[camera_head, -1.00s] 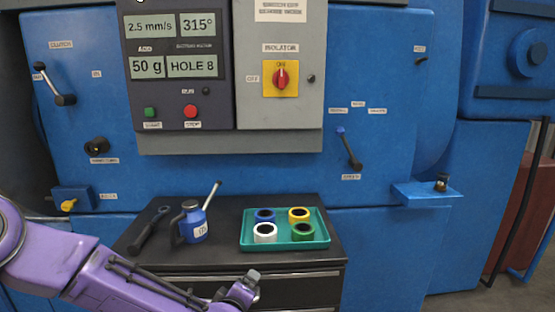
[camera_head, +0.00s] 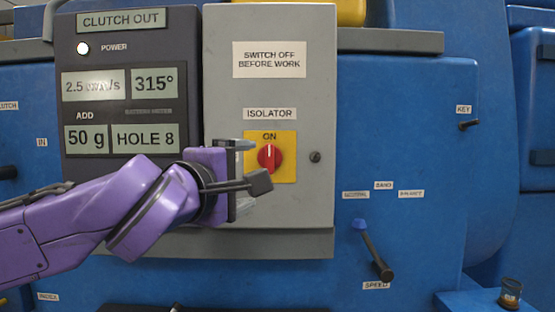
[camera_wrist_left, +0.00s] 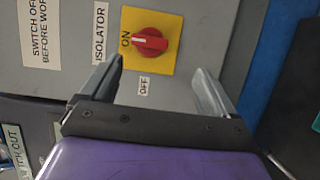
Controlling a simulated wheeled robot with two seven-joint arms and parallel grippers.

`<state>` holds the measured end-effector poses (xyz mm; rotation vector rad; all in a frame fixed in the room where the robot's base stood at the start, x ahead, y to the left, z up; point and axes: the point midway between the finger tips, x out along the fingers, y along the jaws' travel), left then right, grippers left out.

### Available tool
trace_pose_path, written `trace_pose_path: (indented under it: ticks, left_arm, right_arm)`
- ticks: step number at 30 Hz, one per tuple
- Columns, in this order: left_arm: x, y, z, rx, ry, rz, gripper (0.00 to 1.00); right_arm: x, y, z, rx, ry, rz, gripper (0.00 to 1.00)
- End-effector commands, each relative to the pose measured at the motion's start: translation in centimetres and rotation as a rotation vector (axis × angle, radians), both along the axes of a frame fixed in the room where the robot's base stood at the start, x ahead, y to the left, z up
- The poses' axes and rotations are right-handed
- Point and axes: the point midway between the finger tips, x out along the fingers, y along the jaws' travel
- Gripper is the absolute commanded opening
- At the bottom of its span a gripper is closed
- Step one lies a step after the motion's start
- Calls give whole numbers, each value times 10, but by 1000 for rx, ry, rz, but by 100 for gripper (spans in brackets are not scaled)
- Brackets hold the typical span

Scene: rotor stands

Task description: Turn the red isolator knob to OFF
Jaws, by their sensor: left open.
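The red isolator knob (camera_head: 267,159) sits on a yellow plate (camera_head: 287,175) on the grey cabinet. Its white mark points up to the ON label. My left gripper (camera_head: 251,176) is open and empty in front of the cabinet, just left of the knob and overlapping the plate in the head view. In the left wrist view the knob (camera_wrist_left: 152,41) lies ahead between the two fingers (camera_wrist_left: 158,68), apart from both. The OFF label (camera_wrist_left: 145,87) shows there too, but my gripper hides it in the head view. My right gripper is out of view.
A display panel (camera_head: 130,85) reading CLUTCH OUT stands left of the grey cabinet (camera_head: 310,215). A small dark cabinet latch (camera_head: 315,157) is right of the knob. A speed lever (camera_head: 372,248) sticks out lower right. The space before the cabinet's right side is clear.

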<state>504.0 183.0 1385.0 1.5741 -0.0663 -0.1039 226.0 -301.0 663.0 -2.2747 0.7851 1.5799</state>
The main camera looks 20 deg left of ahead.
Motion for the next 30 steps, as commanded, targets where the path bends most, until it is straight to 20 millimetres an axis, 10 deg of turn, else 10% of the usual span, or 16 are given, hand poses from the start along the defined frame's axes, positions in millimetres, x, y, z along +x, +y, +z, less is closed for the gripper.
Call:
trace_pose_path:
  ticks: [5,18,29,30]
  left_arm:
    - [2,2,13,-7,-14,-4,89]
    - [89,-7,10,-6,-11,-2,89]
    - [99,-9,9,-7,-13,-4,89]
    - [99,-9,9,-7,-13,-5,76]
  right_arm:
    - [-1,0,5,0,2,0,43]
    - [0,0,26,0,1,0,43]
    - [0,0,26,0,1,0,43]
    - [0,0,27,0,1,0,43]
